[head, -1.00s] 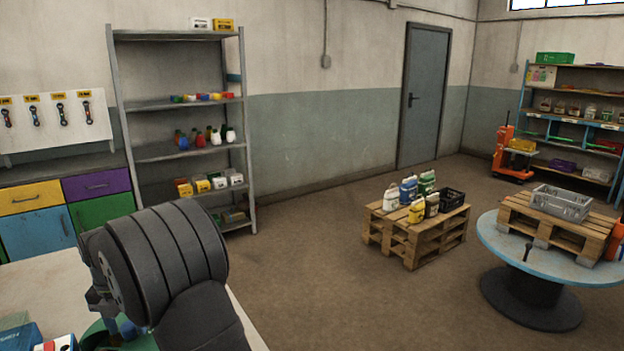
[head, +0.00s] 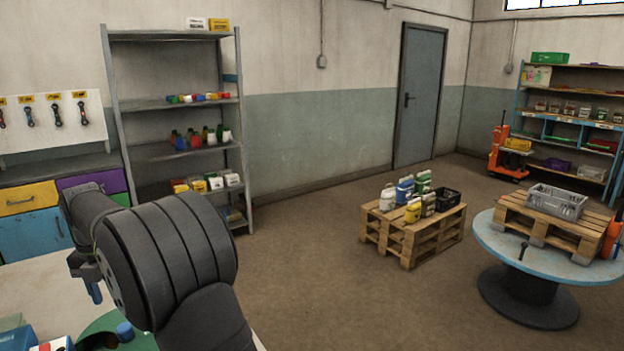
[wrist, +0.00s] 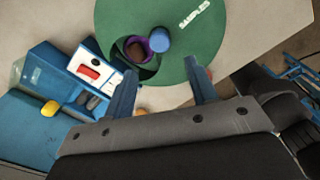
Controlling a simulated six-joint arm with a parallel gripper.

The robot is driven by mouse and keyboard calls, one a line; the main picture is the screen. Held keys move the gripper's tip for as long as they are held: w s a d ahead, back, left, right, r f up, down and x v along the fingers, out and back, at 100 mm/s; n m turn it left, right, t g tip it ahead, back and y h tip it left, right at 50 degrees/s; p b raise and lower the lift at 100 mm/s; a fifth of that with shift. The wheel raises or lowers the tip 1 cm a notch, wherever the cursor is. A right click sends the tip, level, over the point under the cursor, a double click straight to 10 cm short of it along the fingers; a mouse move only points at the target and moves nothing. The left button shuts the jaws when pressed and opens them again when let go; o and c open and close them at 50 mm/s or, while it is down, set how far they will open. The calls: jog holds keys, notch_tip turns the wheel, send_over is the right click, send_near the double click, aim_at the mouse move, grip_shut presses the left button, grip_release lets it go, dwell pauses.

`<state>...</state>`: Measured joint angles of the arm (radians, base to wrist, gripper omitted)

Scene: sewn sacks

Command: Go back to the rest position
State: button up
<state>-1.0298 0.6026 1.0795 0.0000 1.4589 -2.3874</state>
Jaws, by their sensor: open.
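My gripper (wrist: 160,67) is open, with its two blue fingers apart and nothing between them in the wrist view. In the head view, a blue finger of my gripper (head: 93,292) hangs above the bench, left of my large dark arm link. Below the fingers lies a round green mat (wrist: 215,25) lettered SAMPLES. A small blue rounded item (wrist: 160,40) sits on it beside a purple-rimmed round opening (wrist: 158,45) with something brown inside. The blue item also shows in the head view (head: 124,330). My arm hides part of the bench.
A blue container (wrist: 40,130) with a yellow item stands left of the mat, next to a white-and-red box (wrist: 90,70). The pale bench top (head: 40,285) is partly clear. Shelving (head: 180,104), a pallet stack (head: 415,240) and a round table (head: 485,235) stand farther off.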

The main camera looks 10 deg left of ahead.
send_near(122, 327)
notch_tip(122, 327, down, 10)
jog(key=shift+d+r, duration=0.15)
jog(key=shift+r, duration=0.05)
jog(key=m, duration=0.6)
jog(key=shift+r, duration=0.1)
jog(key=shift+r+m, duration=0.2)
jog(key=shift+m, duration=0.1)
jog(key=shift+r, duration=1.1)
